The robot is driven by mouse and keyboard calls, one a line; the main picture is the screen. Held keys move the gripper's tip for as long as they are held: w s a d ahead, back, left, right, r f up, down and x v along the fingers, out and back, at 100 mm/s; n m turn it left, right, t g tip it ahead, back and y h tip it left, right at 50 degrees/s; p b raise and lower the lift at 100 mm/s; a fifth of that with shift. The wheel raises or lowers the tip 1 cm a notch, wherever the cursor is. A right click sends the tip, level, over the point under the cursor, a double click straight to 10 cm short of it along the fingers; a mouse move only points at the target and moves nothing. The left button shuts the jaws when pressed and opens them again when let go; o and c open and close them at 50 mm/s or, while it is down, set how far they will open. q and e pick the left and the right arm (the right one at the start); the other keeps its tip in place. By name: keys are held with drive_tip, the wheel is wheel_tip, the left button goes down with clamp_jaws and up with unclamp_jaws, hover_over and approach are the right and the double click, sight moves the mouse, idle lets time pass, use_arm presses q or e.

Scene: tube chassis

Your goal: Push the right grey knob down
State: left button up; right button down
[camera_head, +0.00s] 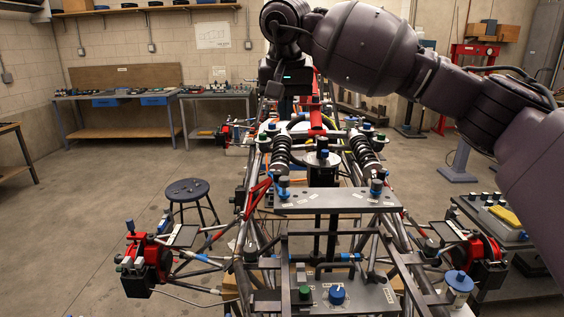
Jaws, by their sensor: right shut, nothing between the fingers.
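On the tube chassis (262,228), a grey crossplate (325,200) carries small posts with blue tops at its left end (283,186) and right end (376,186). A lower front panel (365,298) holds a green knob (304,292) and a blue knob (337,294). I cannot tell for sure which part is the right grey knob. My right arm reaches in from the right, high over the chassis. My right gripper (285,94) is shut and empty above the far part of the chassis, well away from the crossplate and front panel. My left gripper is not in view.
Coil-over dampers (364,152) and tubes stand up along the chassis. Red hub units stick out at the left (150,255) and right (482,250). A stool (187,190) stands left, a cart (515,240) right. Workbenches (120,100) line the back wall.

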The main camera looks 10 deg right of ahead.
drive_tip(key=shift+s, duration=0.2)
drive_tip(key=p, duration=0.2)
approach(285, 179)
drive_tip(key=x, duration=0.2)
drive_tip(key=w+x, duration=0.1)
drive_tip(key=x, duration=0.2)
drive_tip(key=shift+w+d, duration=0.15)
drive_tip(key=shift+w, duration=0.05)
drive_tip(key=shift+f, duration=0.85)
drive_tip(key=shift+f, duration=0.1)
drive_tip(key=shift+f+b, duration=1)
drive_tip(key=shift+f, duration=0.05)
drive_tip(key=shift+r, duration=0.15)
